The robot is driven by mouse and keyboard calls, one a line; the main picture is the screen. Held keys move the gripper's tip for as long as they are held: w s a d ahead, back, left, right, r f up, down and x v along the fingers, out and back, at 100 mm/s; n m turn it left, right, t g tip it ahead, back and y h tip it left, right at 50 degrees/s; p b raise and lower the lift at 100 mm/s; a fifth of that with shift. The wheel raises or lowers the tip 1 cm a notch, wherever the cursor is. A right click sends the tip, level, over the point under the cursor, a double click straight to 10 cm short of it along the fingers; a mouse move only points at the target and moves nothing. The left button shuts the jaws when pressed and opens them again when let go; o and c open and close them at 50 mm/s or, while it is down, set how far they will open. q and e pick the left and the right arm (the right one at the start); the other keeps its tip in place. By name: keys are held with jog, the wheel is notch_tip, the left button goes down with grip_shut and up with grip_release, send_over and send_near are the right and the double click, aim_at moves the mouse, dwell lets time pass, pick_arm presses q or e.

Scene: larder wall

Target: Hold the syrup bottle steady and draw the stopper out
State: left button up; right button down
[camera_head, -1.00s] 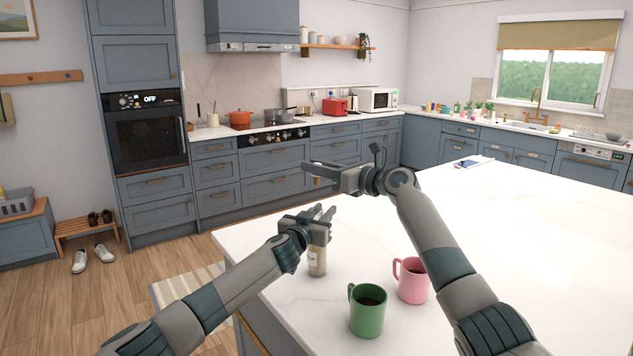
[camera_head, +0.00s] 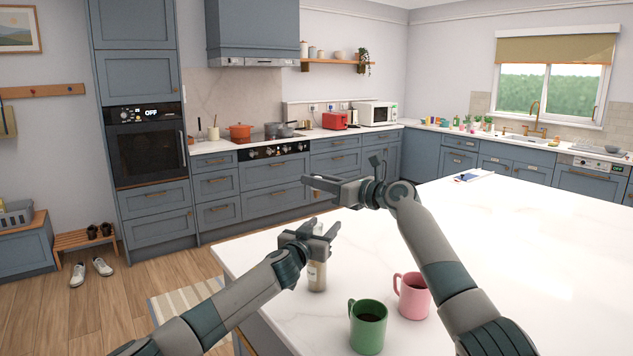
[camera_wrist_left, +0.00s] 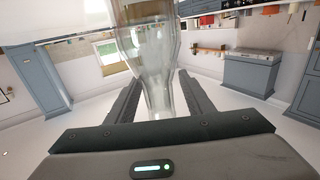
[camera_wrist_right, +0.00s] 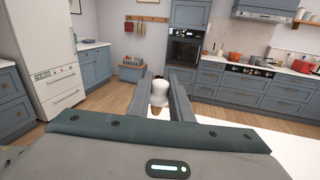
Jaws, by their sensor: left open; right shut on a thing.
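The syrup bottle (camera_head: 317,275) stands upright on the white island top, its upper part hidden behind my left gripper (camera_head: 322,240). In the left wrist view its clear glass (camera_wrist_left: 148,50) narrows between the fingers of my open left gripper (camera_wrist_left: 152,95), which are on either side of it with gaps. My right gripper (camera_head: 312,187) is above the bottle, apart from it. In the right wrist view, it is shut on the stopper (camera_wrist_right: 159,88), which has a rounded white top and a brownish lower part.
A green mug (camera_head: 368,328) and a pink mug (camera_head: 413,298), both with dark contents, stand to the right of the bottle. The island's left edge is close to the bottle.

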pick_arm(q)
jog(key=shift+s, duration=0.1)
jog(key=v, duration=1.1)
jog(key=shift+s+a, duration=0.2)
jog(key=shift+s, duration=0.15)
